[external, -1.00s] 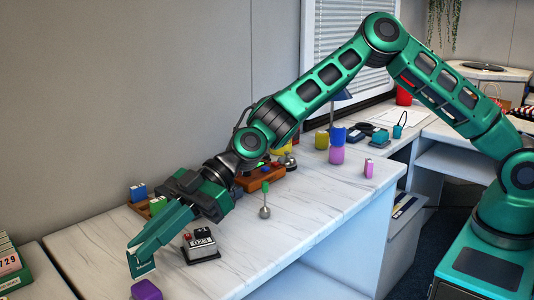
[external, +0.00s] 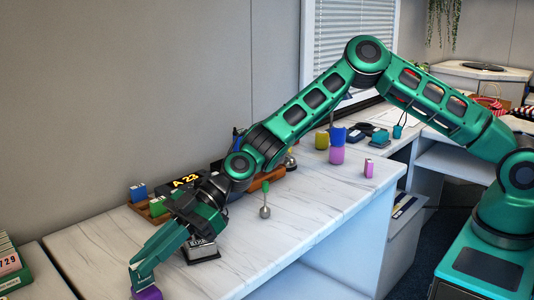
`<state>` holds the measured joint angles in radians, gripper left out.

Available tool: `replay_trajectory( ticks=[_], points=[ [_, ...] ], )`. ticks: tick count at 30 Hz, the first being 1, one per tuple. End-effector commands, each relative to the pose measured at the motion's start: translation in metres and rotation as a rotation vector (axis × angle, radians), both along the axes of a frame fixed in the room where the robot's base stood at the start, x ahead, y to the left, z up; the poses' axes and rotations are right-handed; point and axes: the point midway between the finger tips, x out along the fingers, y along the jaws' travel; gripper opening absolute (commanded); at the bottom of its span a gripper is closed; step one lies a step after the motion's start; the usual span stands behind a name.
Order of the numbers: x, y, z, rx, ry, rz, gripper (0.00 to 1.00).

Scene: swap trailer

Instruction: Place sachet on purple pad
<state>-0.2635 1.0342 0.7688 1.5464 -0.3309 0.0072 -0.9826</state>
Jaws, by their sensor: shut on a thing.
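The purple pad (external: 149,294) lies on the white marble-look counter, at the bottom left of the external view. My gripper (external: 144,275) is directly over it, pointing down, and its fingers cover the pad's far part. My gripper is shut on the sachet, which the fingers now hide. I cannot tell whether the sachet touches the pad.
A small black-and-silver stamp device (external: 201,250) stands right of my gripper. A green-topped metal item (external: 265,204) stands mid-counter. A wooden tray (external: 150,212) with blue and green blocks and an A 23 sign (external: 186,181) are near the wall. The counter's front middle is clear.

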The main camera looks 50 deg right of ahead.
Motion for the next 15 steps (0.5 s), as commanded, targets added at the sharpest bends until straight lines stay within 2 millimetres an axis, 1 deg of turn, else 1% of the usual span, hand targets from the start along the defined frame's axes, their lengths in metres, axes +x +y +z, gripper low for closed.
replay_trajectory(
  ticks=[2, 3, 5, 15],
  points=[
    [-0.0001, 0.0, -0.0017, 0.0, 0.0, 0.0, 0.0],
    [0.0, 0.0001, -0.002, 0.0, 0.0, 0.0, 0.16],
    [0.0001, 0.0, -0.0017, 0.0, 0.0, 0.0, 0.3],
    [0.0001, 0.0, 0.0004, 0.0, 0.0, 0.0, 0.3]
  ],
)
